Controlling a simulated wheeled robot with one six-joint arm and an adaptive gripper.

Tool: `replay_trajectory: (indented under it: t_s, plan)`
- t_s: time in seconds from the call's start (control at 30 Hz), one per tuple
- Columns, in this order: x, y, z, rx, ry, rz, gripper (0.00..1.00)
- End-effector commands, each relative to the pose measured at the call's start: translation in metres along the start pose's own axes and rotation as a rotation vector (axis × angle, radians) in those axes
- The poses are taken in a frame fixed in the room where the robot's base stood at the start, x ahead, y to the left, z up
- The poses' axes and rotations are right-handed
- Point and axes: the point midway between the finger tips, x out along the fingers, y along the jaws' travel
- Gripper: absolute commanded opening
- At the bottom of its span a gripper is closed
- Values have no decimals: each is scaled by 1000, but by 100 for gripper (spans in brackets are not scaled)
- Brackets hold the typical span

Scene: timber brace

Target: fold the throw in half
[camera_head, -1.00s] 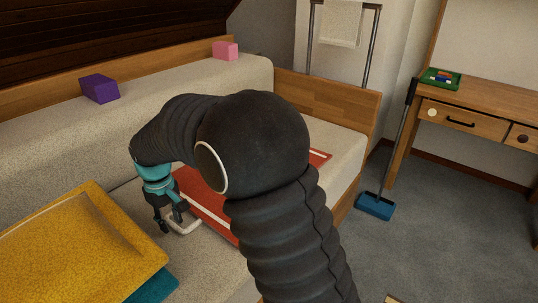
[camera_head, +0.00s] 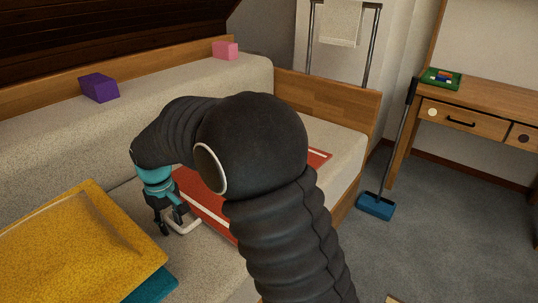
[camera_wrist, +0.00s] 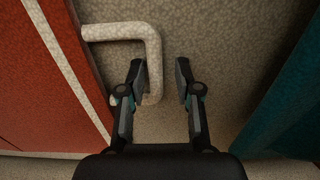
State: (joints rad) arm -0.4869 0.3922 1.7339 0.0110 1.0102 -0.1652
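The throw (camera_head: 205,202) is red with a white stripe and lies flat on the couch seat, partly hidden by my arm. It also fills the left of the wrist view (camera_wrist: 45,80). A pale U-shaped handle (camera_head: 186,227) sticks out from its near edge. In the wrist view the handle (camera_wrist: 120,31) reaches from the throw's edge toward my left finger. My gripper (camera_head: 172,224) points down at the handle. In the wrist view my gripper (camera_wrist: 163,72) is open, with the handle's outer bar beside the left finger and a clear gap to the right finger.
A yellow cushion (camera_head: 75,245) lies at the left, over a teal item (camera_head: 153,287). Purple (camera_head: 99,88) and pink (camera_head: 225,50) blocks sit on the backrest. A wooden end panel (camera_head: 325,102) bounds the couch. A blue-headed broom (camera_head: 376,206) and desk (camera_head: 480,105) stand right.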

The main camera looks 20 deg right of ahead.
Motion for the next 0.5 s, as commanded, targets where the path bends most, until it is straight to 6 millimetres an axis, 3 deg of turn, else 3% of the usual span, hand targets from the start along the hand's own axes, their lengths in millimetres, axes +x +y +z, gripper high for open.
replay_trajectory:
  t_s: [0.5]
  plan:
    - [3, 0, 0, 0, 0, 0, 33]
